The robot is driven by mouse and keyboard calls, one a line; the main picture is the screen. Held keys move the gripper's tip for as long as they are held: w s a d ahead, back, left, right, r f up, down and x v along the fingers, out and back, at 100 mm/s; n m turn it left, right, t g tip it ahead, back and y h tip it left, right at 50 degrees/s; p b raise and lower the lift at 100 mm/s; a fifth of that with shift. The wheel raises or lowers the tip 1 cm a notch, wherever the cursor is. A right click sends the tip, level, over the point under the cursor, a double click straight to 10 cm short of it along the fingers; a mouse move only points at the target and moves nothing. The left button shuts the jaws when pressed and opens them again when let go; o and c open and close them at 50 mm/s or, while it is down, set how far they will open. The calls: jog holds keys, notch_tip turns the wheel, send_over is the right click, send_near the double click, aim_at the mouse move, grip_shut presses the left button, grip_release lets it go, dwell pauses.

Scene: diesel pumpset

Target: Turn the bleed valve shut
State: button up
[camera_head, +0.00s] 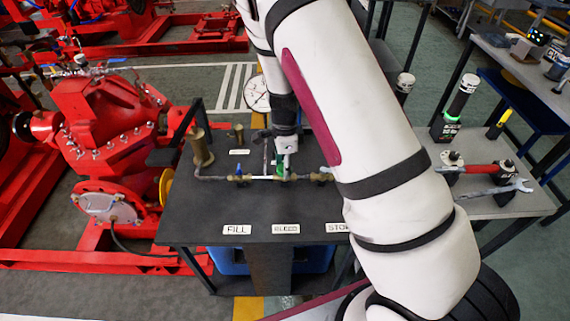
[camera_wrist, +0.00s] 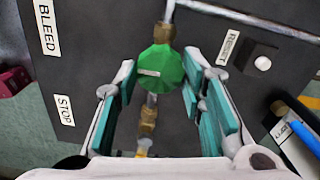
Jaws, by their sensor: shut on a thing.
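The bleed valve has a green faceted knob (camera_wrist: 162,70) on a brass and steel pipe line. In the wrist view my gripper (camera_wrist: 160,88) has its teal-padded fingers on either side of the knob, shut on it. In the head view the green knob (camera_head: 280,170) is a small patch under my gripper (camera_head: 284,162), mostly hidden by it. It stands behind the BLEED label (camera_head: 285,229) on the dark panel table (camera_head: 200,218).
A blue-handled valve (camera_head: 239,170) sits left of the knob behind the FILL label (camera_head: 237,230). A brass cup (camera_head: 201,150) stands farther left. The wrist view shows a white button (camera_wrist: 263,60) beside RESET. A red pump (camera_head: 105,120) is left, a tool bench (camera_head: 500,204) right.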

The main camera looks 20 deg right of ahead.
jog(key=o, duration=1.1)
jog(key=shift+o, duration=0.2)
notch_tip(320, 180, up, 12)
jog(key=s+a+r+n+t+y, duration=0.2)
jog(key=s+r+n, duration=0.8)
jog(key=r, duration=0.6)
jog(key=s+d+r+n+t+h, duration=0.1)
jog(key=s+r+n, duration=0.2)
jog(key=s, duration=0.5)
jog(key=s+d+r+n+t+h, duration=0.1)
jog(key=s+r+n+t, duration=0.1)
jog(key=s+n, duration=0.4)
jog(key=s+r, duration=0.1)
jog(key=s, duration=0.1)
jog(key=shift+s+n, duration=0.3)
jog(key=shift+s, duration=0.05)
